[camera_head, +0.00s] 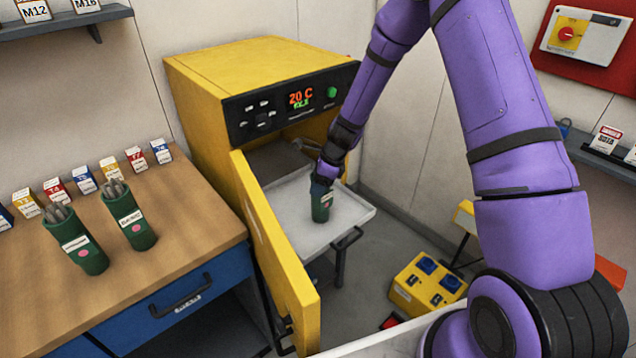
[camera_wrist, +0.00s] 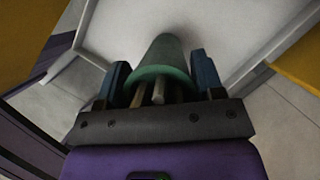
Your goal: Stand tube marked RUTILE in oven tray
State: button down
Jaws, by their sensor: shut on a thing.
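My gripper (camera_head: 326,174) is shut on a green tube (camera_head: 321,205) over the pulled-out oven tray (camera_head: 290,215).
The open door stands upright along the tray's left side. Several small labelled cards line the back of the bench (camera_head: 190,215). A yellow socket box (camera_head: 427,284) is on the floor right of the tray. The tray around the held tube looks bare.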

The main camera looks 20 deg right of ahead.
jog(key=shift+f, duration=0.1)
jog(key=shift+c, duration=1.2)
grip_release()
jog(key=shift+f, duration=0.1)
jog(key=s+d+r+n, duration=0.2)
jog(key=s+r+n, duration=0.15)
jog(key=r, duration=0.85)
jog(key=s+d+r+n, duration=0.2)
jog(key=s+r+n, duration=0.15)
jog(key=r, duration=0.85)
jog(key=s+d+r+n+t+h, duration=0.1)
jog(key=s+r+n, duration=0.4)
jog(key=s, duration=0.4)
jog(key=s+d+r+n+t+h, duration=0.1)
jog(key=s+r+n, duration=0.4)
jog(key=s, duration=0.5)
jog(key=s+d+r+n+t+h, duration=0.1)
jog(key=s+r+n, duration=0.4)
jog(key=s, duration=0.5)
jog(key=shift+d+r+n+t+h, duration=0.3)
jog(key=shift+r+h, duration=0.05)
jog(key=shift+h, duration=0.15)
